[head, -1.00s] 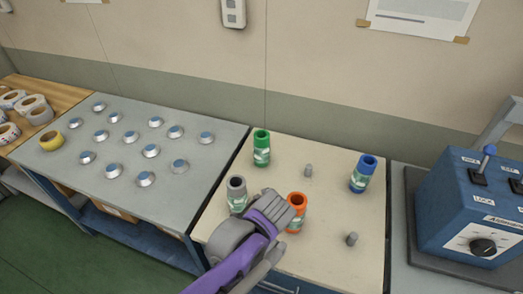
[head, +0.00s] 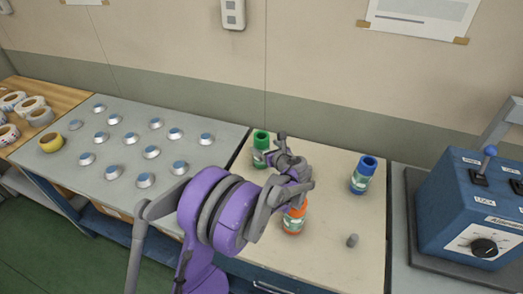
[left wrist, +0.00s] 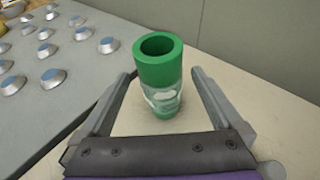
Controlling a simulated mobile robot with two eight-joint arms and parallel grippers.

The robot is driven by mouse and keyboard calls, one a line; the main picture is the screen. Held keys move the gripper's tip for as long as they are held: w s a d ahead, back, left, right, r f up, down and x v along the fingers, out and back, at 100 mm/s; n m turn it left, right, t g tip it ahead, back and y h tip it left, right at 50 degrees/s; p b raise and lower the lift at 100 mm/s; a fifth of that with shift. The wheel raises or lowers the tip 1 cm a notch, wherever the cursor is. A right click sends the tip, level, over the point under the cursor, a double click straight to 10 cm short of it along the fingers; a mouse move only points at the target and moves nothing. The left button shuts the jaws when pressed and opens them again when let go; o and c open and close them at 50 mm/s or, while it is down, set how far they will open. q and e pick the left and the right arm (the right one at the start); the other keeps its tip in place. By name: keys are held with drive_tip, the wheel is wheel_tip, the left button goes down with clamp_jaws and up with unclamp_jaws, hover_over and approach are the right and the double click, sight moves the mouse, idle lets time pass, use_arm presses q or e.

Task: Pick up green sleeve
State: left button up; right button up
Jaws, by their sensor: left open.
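The green sleeve (head: 261,142) stands upright at the back left of the cream table top, with a pale label around its lower part. In the left wrist view the green sleeve (left wrist: 159,72) stands between and a little beyond the fingers. My left gripper (head: 280,145) is open and empty, just beside the sleeve on its right in the head view. It also shows in the left wrist view (left wrist: 162,80), its two fingers spread on either side of the sleeve, with gaps visible. My right gripper is not in view.
An orange sleeve (head: 293,220) stands below my left gripper, partly hidden. A blue sleeve (head: 363,175) and a grey peg (head: 352,240) stand to the right. A grey table (head: 215,125) with several metal discs is at left; a blue control box (head: 475,215) is at right.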

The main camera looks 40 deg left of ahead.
use_arm(q)
drive_tip(key=x, duration=0.4)
drive_tip(key=shift+w+a+p, duration=0.1)
drive_tip(key=shift+a+p, duration=0.1)
drive_tip(key=shift+p, duration=0.1)
drive_tip(key=shift+r, duration=0.1)
clamp_jaws()
